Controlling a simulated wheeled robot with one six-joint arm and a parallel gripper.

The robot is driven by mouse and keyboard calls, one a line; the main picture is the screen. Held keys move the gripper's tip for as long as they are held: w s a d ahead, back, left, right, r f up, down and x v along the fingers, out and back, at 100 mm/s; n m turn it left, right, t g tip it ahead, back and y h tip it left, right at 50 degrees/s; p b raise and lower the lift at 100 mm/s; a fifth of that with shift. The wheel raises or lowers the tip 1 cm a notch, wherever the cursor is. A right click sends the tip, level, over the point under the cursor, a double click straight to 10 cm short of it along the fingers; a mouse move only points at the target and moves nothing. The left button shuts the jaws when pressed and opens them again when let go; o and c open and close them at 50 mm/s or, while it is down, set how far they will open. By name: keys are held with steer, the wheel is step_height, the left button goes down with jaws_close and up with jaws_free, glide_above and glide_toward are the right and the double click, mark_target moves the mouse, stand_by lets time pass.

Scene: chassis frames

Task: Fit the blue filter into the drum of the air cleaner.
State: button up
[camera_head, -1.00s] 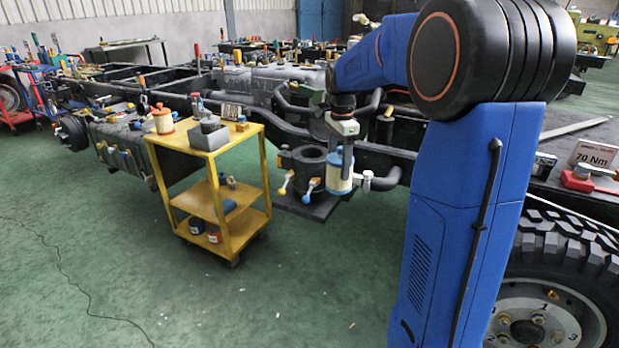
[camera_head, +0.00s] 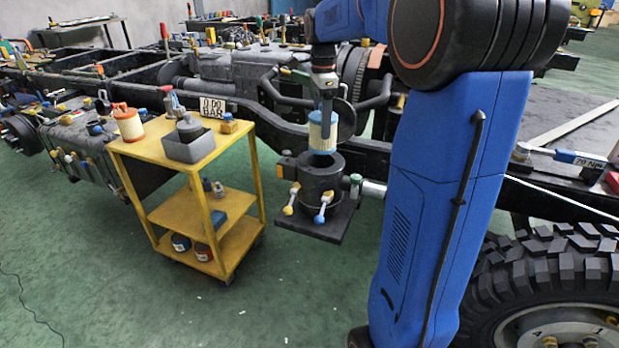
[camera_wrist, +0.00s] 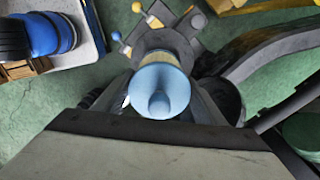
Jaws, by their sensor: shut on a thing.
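The blue filter (camera_head: 322,134), a cream pleated cylinder with blue ends, hangs upright in my gripper (camera_head: 326,108). My gripper is shut on its upper end. The black drum (camera_head: 319,182) of the air cleaner stands open-topped on a dark plate, with yellow-tipped and blue-tipped clamp levers on its front. The filter's lower end is at the drum's mouth; I cannot tell whether it is just above or slightly inside. In the wrist view the filter's blue end (camera_wrist: 160,88) fills the middle and hides most of the drum.
A yellow cart (camera_head: 165,150) stands left of the drum, carrying an orange-ended filter (camera_head: 129,122), a grey box (camera_head: 188,146) and a "BAR" sign (camera_head: 212,107). A dark round disc (camera_head: 345,118) stands close behind the held filter. A pipe (camera_head: 372,189) sticks out right of the drum.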

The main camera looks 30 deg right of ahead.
mark_target(320, 150)
steer(key=shift+w+f, duration=0.25)
step_height(320, 150, down, 9)
steer(key=shift+r, duration=0.1)
steer(key=shift+f, duration=0.3)
steer(key=shift+a+f, duration=0.1)
steer(key=shift+f, duration=0.55)
